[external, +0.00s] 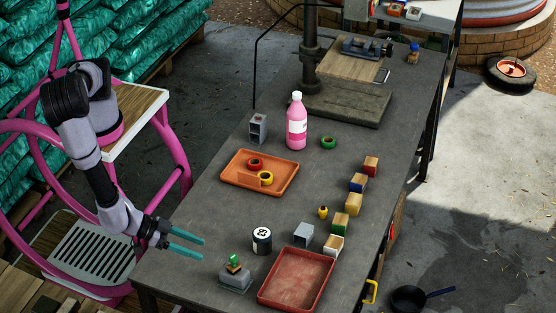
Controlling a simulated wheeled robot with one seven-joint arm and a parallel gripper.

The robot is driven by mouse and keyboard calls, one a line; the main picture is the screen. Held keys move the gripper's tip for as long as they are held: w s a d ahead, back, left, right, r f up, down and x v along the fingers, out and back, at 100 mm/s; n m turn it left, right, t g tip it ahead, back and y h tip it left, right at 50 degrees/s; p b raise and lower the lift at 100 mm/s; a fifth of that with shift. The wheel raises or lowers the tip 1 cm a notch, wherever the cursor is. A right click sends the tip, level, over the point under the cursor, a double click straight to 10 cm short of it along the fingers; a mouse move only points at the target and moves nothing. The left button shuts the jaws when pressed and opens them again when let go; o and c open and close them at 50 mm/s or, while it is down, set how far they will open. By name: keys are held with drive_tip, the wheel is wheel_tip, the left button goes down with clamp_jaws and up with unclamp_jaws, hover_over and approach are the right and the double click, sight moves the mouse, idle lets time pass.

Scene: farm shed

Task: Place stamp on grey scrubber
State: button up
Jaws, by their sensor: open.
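A small stamp (234,263) with a green knob and a brownish base is near the front left of the dark table. It appears to sit upright on top of a grey block that looks like the grey scrubber (235,280). My gripper (203,249) is open and empty, its two teal fingers apart and pointing right. It is to the left of the stamp and slightly higher in the picture, apart from it. The exact contact between stamp and scrubber is too small to make out.
An orange tray (259,173) holds red and yellow rings. Several coloured blocks line the right side. A pink bottle (296,125) stands farther back.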

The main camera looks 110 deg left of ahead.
drive_tip(key=w+d+r+m+g+h, duration=0.1)
drive_tip(key=w+r+h, duration=0.1)
drive_tip(key=r, duration=0.4)
drive_tip(key=w+d+r+g+h, duration=0.1)
drive_tip(key=w+r+g+h, duration=0.15)
drive_tip(key=r, duration=0.45)
drive_tip(key=s+a+r+m+h, duration=0.1)
drive_tip(key=a+r+m, duration=0.15)
drive_tip(key=r, duration=0.55)
drive_tip(key=s+a+r+m+h, duration=0.1)
drive_tip(key=a+r+h, duration=0.15)
drive_tip(key=r, duration=0.45)
drive_tip(key=s+a+r+m+y, duration=0.2)
drive_tip(key=s+a+r+y, duration=0.1)
drive_tip(key=s+a+r, duration=0.5)
drive_tip(key=s+a+r+m+g+y, duration=0.1)
drive_tip(key=s+a+r, duration=0.6)
drive_tip(key=s+a, duration=0.7)
drive_tip(key=shift+a+r+m+y, duration=0.4)
drive_tip(key=shift+a+m+y, duration=0.15)
drive_tip(key=shift+a+y, duration=0.35)
